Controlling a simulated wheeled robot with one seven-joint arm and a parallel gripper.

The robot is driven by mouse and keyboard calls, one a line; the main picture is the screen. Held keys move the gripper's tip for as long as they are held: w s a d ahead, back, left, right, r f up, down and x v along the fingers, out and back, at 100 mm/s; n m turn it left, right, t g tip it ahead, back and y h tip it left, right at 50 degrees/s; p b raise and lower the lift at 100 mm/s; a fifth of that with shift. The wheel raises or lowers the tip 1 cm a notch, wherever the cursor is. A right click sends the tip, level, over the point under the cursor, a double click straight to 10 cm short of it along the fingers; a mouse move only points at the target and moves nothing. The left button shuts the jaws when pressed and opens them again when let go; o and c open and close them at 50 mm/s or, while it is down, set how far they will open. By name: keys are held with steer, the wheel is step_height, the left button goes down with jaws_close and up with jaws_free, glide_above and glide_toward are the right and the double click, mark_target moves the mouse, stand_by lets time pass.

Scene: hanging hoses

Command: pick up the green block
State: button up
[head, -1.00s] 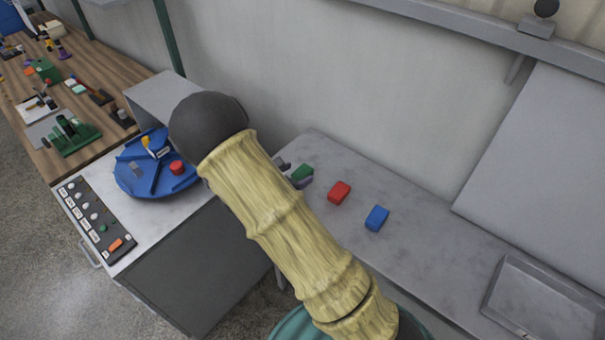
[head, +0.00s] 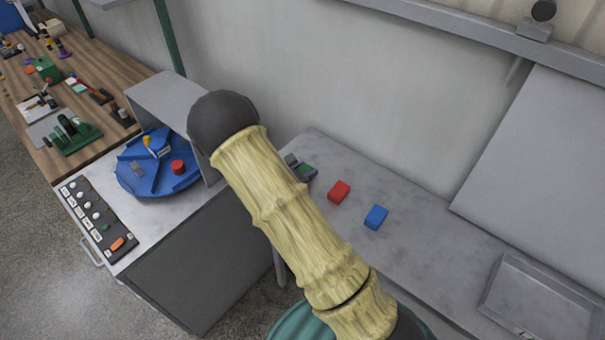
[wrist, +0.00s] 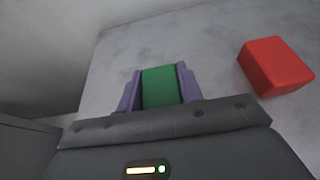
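The green block (wrist: 160,88) lies on the grey bench between the two purple fingers of my gripper (wrist: 161,84) in the wrist view. One finger stands close along each side of it; I cannot tell whether they press on it. In the head view, the green block (head: 305,169) shows only as a small patch between the fingers of my gripper (head: 301,167). My arm hides part of the area around it.
A red block (head: 339,191) lies just right of my gripper, and a blue block (head: 376,217) lies farther right. A grey tray (head: 487,304) is at the bench's right. A blue round turntable (head: 128,184) is on the left. The bench between the blue block and tray is clear.

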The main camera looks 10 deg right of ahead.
mark_target(303, 170)
steer(key=c, duration=0.4)
steer(key=shift+a+r+b, duration=0.2)
steer(key=shift+r+b, duration=0.15)
step_height(303, 170, up, 7)
steer(key=shift+s+f+b, duration=0.1)
steer(key=shift+f+b, duration=0.1)
steer(key=shift+b, duration=0.15)
steer(key=s+a+b, duration=0.2)
steer(key=s+a, duration=0.9)
steer(key=a, duration=0.4)
steer(key=shift+s+a+f, duration=0.15)
steer(key=shift+s+a, duration=0.15)
steer(key=shift+a, duration=0.1)
